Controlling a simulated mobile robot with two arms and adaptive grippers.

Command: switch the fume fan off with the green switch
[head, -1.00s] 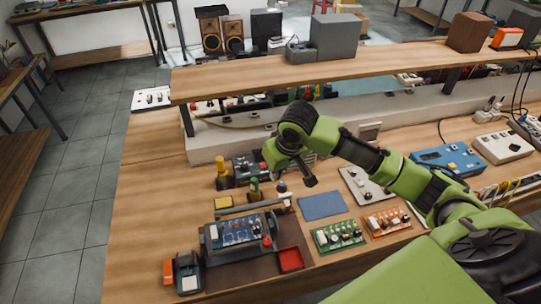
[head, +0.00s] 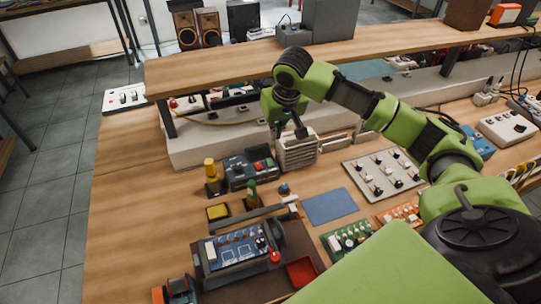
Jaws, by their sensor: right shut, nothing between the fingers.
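A beige louvred box (head: 297,153), which looks like the fume fan, stands on the bench in front of the low ledge. Just left of it is a dark blue-black control box (head: 240,174) with a red button (head: 260,166). A small greenish spot shows beside the red button; I cannot tell for certain that it is the green switch. My right gripper (head: 301,131) is shut and empty, pointing down at the top of the louvred box. I cannot tell whether its tip touches the box. My left gripper is out of view.
A wooden shelf (head: 220,72) runs behind my right arm. A yellow-topped bottle (head: 211,175) and a green bottle (head: 252,197) stand near the control box. A switch panel (head: 383,175), a blue mat (head: 328,206) and circuit boards lie to the right.

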